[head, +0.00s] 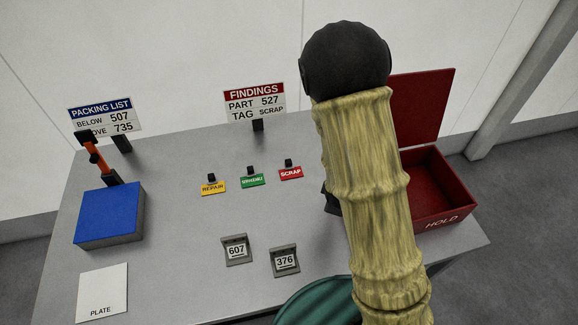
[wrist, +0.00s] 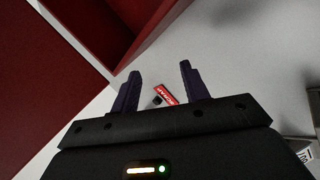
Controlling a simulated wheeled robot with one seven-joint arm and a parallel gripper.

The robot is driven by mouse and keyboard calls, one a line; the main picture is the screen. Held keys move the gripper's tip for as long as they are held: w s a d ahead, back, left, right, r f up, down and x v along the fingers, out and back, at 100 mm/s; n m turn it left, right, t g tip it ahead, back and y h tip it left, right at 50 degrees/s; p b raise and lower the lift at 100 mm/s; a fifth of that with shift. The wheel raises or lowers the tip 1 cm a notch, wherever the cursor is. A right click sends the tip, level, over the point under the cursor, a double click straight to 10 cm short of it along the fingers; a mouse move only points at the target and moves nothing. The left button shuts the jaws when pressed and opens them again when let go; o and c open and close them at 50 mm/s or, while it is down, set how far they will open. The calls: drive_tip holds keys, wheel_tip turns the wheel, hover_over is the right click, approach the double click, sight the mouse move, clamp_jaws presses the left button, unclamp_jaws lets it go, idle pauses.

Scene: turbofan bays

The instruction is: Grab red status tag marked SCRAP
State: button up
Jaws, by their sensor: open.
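The red SCRAP tag (head: 290,173) lies on the grey table, at the right end of a row with the green tag (head: 252,180) and the yellow REPAIR tag (head: 212,187). A small black knob stands at its back edge. In the wrist view the red tag (wrist: 165,95) shows between the fingers of my gripper (wrist: 158,82), beyond the palm edge. My gripper is open and empty. I cannot tell its height above the tag. In the head view my arm hides most of the gripper, just right of the tag.
An open red HOLD box (head: 443,222) stands at the table's right, close to my gripper in the wrist view (wrist: 100,30). Grey stands 607 (head: 236,250) and 376 (head: 285,261) sit in front. The FINDINGS sign (head: 255,103) stands behind. A blue block (head: 109,214) is at left.

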sight(290, 161)
drive_tip(key=a+f+n+t, duration=0.1)
drive_tip(key=n, duration=0.2)
drive_tip(key=w+a+n+t+p, duration=0.1)
drive_tip(key=n, duration=0.3)
drive_tip(key=w+a+f+n+t, duration=0.1)
drive_tip(key=n, duration=0.2)
drive_tip(key=shift+f+n, duration=0.3)
drive_tip(key=shift+n, duration=0.1)
drive_tip(key=a+n+t+y, duration=0.1)
drive_tip(key=a+n, duration=0.1)
drive_tip(key=n, duration=0.2)
drive_tip(key=a+n+t+y+p, duration=0.1)
drive_tip(key=a+n+y, duration=0.1)
drive_tip(key=n, duration=0.3)
drive_tip(key=a+r+n+t+y+p, duration=0.1)
drive_tip(key=a+n, duration=0.1)
drive_tip(key=n, duration=0.2)
drive_tip(key=shift+s+n+y, duration=0.15)
drive_tip(key=shift+n+y, duration=0.15)
drive_tip(key=shift+n, duration=0.1)
